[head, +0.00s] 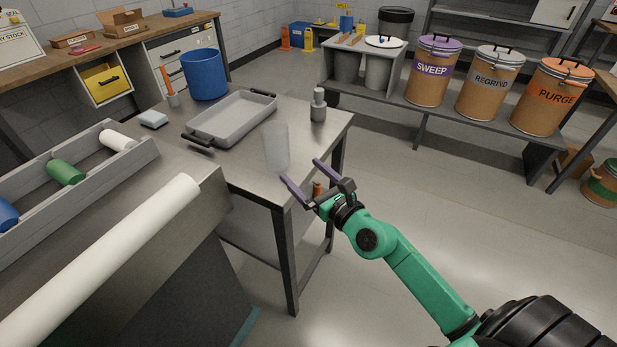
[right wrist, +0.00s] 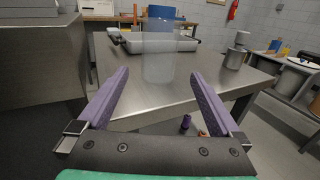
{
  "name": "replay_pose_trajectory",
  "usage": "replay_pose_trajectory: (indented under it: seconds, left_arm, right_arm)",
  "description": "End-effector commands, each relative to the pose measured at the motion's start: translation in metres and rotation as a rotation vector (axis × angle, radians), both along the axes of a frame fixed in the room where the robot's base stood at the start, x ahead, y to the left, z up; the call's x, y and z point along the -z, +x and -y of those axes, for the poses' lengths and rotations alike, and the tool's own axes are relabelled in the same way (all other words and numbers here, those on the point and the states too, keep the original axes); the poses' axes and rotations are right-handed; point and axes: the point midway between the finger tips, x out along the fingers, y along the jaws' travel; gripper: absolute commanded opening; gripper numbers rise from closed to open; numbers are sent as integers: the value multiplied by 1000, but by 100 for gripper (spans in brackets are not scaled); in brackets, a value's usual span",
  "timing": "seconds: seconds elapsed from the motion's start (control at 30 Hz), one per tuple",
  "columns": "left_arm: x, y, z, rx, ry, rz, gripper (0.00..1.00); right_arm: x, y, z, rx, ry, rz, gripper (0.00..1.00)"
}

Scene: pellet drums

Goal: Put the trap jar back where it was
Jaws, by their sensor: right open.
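A frosted, see-through jar (head: 276,148), which I take to be the trap jar, stands upright near the front edge of the steel table (head: 240,178). In the right wrist view the jar (right wrist: 159,58) is ahead, centred between the two purple fingers. My right gripper (head: 300,170) is open and empty at the table's front edge, its fingertips just short of the jar. Whether a finger touches the jar cannot be told. My left gripper is not in view.
A grey tray (head: 232,119) with black handles, a blue bucket (head: 204,74) and a grey lidded bottle (head: 318,106) stand on the same table. A rack with rolls (head: 75,172) is at left. Drums labelled SWEEP (head: 433,70), REGRIND (head: 490,82) and PURGE (head: 551,97) stand on a bench.

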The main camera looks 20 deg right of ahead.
Motion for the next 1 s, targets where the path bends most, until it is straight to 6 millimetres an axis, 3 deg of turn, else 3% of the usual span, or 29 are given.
replay_pose_trajectory:
  seconds: [0.17,0.47,0.53,0.63,0.73,0.77,0.8,0.87,0.9,0.97,1.0]
  left_arm:
    - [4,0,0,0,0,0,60]
    - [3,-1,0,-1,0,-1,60]
    - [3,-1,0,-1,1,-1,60]
    - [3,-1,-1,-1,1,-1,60]
    - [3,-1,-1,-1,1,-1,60]
    - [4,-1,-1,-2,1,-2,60]
    - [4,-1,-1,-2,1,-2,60]
    - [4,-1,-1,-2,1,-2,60]
    - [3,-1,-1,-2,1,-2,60]
    - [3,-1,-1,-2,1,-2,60]
    - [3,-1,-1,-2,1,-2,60]
  right_arm:
    - [0,-15,3,-2,-1,0,100]
    - [0,-15,3,-1,3,-1,100]
    - [-1,-14,4,2,68,-13,100]
    - [0,-11,10,22,390,-75,100]
    - [18,-3,27,79,974,-198,100]
    - [33,-1,35,115,1175,-247,100]
    - [71,2,45,192,1436,-330,100]
    - [150,-5,60,364,1710,-450,100]
    - [198,-15,69,478,1812,-507,100]
    - [268,-41,78,661,1933,-580,100]
    - [312,-63,82,791,2006,-618,100]
